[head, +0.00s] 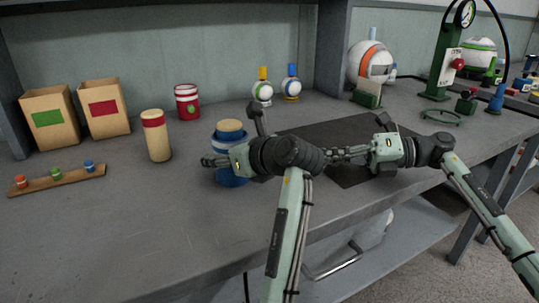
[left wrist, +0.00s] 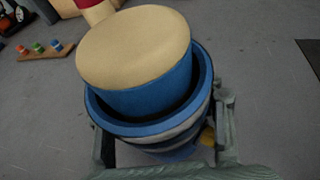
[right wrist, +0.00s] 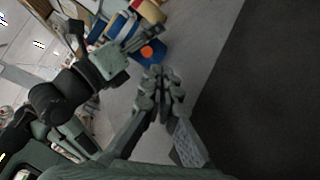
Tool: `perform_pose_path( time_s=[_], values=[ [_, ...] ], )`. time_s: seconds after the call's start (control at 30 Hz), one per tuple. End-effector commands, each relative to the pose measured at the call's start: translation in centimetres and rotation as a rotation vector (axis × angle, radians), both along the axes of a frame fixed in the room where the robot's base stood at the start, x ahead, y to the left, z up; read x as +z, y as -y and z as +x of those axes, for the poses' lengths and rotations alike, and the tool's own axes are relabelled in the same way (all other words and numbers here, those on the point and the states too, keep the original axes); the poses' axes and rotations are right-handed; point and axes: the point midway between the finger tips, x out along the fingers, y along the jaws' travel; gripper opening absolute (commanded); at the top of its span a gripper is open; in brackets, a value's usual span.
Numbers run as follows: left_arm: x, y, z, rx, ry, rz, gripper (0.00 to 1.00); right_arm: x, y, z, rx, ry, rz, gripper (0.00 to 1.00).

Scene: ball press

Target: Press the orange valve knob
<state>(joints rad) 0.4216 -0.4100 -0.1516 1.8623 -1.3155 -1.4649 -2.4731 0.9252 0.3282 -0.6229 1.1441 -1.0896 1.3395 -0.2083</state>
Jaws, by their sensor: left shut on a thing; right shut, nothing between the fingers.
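A blue canister (head: 232,178) with a tan round top (head: 230,127) stands on the bench. My left gripper (head: 216,161) is shut around its body; in the left wrist view the canister (left wrist: 145,98) sits between the fingers. An orange round knob (right wrist: 147,52) shows on the canister's side in the right wrist view. In the head view the knob is hidden behind my left gripper and arm. My right gripper (head: 335,154) is shut and empty, to the right of the canister and pointing toward it. In the right wrist view its fingertips (right wrist: 157,82) are together, apart from the knob.
A tan cylinder with a red band (head: 156,136) stands left of the canister. Two cardboard boxes, a red can (head: 187,102) and a board with small pegs (head: 58,180) are further left. A dark mat (head: 350,128) lies under my right arm. Small ball-shaped items stand behind.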

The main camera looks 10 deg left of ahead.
Motion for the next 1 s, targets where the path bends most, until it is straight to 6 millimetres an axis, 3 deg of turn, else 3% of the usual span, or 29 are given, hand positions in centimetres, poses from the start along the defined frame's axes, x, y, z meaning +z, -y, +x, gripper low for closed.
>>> perform_pose_path(
  time_s=[0.3, 0.5, 0.7, 1.0],
  values=[
    [0.0, 0.0, 0.0, 0.000, 0.000, 0.000, 0.23, 1.9, 1.7, 2.2, 0.277, 0.674, 0.016, 0.00],
    [0.0, 0.0, 0.0, 0.000, 0.000, 0.000, 0.23, 3.0, 2.7, 2.5, 0.404, 0.943, 0.067, 0.00],
    [0.0, 0.0, 0.0, 0.000, 0.000, 0.000, 0.22, 3.4, 3.1, 2.4, 0.452, 1.044, 0.094, 0.00],
    [0.0, 0.0, 0.0, 0.000, 0.001, 0.001, 0.21, 3.4, 3.2, 2.4, 0.453, 1.049, 0.096, 0.00]
  ],
)
